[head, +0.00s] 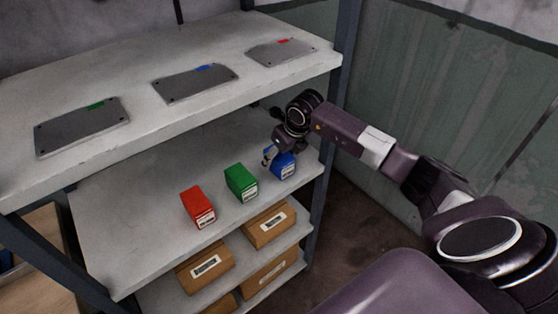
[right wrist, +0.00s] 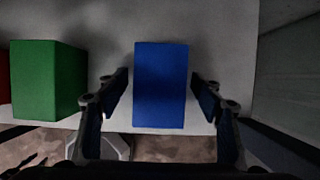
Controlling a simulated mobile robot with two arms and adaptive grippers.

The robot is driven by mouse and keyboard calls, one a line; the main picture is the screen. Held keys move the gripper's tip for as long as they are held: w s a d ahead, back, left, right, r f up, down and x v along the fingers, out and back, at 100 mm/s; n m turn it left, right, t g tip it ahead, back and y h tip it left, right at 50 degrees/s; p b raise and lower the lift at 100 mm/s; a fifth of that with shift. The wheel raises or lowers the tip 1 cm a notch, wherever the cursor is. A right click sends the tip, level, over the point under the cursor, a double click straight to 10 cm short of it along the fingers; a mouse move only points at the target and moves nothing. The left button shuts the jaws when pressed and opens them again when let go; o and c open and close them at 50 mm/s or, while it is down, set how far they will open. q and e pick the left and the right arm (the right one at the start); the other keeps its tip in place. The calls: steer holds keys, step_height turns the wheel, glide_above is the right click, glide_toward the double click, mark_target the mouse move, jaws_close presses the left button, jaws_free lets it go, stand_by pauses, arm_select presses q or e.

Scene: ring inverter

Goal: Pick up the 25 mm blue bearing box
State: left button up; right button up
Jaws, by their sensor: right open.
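The blue bearing box (head: 284,166) stands on the middle shelf, at the right end of a row of boxes. Its front label shows in the head view, and the gripper covers part of its top and back. My right gripper (head: 275,155) is at the blue box. In the right wrist view the blue box (right wrist: 160,85) lies between the two open fingers of the right gripper (right wrist: 160,95), with a gap on each side. My left gripper is not in view.
A green box (head: 241,183) and a red box (head: 198,208) stand left of the blue one on the middle shelf (head: 130,235). Cardboard boxes (head: 205,265) fill the shelf below. The top shelf (head: 130,85) holds three grey plates. A rack post stands close on the right.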

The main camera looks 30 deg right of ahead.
steer(key=shift+c, duration=0.4)
steer(key=c, duration=1.5)
steer(key=shift+w, duration=0.1)
steer(key=shift+c, duration=0.4)
steer(key=shift+r, duration=0.15)
